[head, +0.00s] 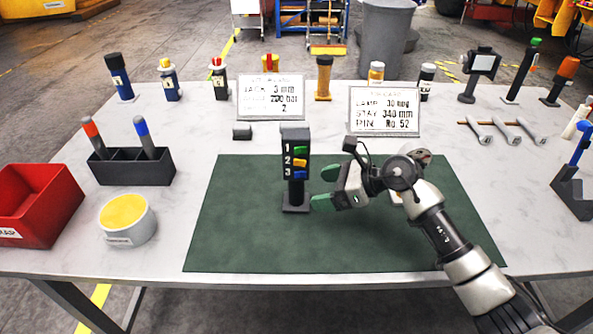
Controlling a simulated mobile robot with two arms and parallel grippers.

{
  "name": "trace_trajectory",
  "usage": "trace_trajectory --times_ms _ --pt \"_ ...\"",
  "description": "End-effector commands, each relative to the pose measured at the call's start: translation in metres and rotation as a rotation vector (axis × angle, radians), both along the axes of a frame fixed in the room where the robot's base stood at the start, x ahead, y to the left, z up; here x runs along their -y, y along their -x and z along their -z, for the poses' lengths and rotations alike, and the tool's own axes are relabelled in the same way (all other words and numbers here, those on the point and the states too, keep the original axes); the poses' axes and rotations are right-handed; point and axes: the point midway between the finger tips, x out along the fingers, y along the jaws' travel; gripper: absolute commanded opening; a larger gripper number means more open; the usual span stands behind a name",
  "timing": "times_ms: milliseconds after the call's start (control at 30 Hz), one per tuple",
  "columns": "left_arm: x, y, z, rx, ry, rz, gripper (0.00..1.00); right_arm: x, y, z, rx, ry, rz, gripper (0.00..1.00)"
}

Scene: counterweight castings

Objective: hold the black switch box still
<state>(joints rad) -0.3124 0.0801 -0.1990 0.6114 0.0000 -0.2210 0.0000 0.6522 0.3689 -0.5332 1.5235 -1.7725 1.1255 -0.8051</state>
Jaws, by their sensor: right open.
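The black switch box (296,150) stands upright on a dark foot on the green mat (240,220). Its front carries the numbers 1, 2 and 3 beside green, orange and blue switches. My right gripper (326,187) is just right of the box, with its green-tipped fingers open and pointing left toward it. Nothing shows between the fingers. I cannot tell whether the lower fingertip touches the box's foot. My left gripper is not in view.
Two sign cards (270,97) (384,111) stand behind the mat. A small dark block (242,132) lies behind the box. At left are a black holder (130,168), a yellow-topped tub (126,218) and a red bin (62,200). Wrenches (480,130) lie at right. The mat's left part is clear.

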Motion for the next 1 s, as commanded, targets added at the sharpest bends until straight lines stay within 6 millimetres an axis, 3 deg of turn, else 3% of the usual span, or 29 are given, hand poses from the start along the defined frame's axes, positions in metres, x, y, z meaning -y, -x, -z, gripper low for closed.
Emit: trace_trajectory --times_ms 400,867,1000 --pt "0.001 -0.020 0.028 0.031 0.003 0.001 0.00 -0.046 -0.014 0.029 0.000 -0.001 0.000 0.85" --pt "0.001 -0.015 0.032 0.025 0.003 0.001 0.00 -0.055 -0.017 0.031 0.000 -0.002 0.001 0.85" --pt "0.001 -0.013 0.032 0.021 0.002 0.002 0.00 -0.055 -0.017 0.031 0.000 -0.002 0.000 0.68"
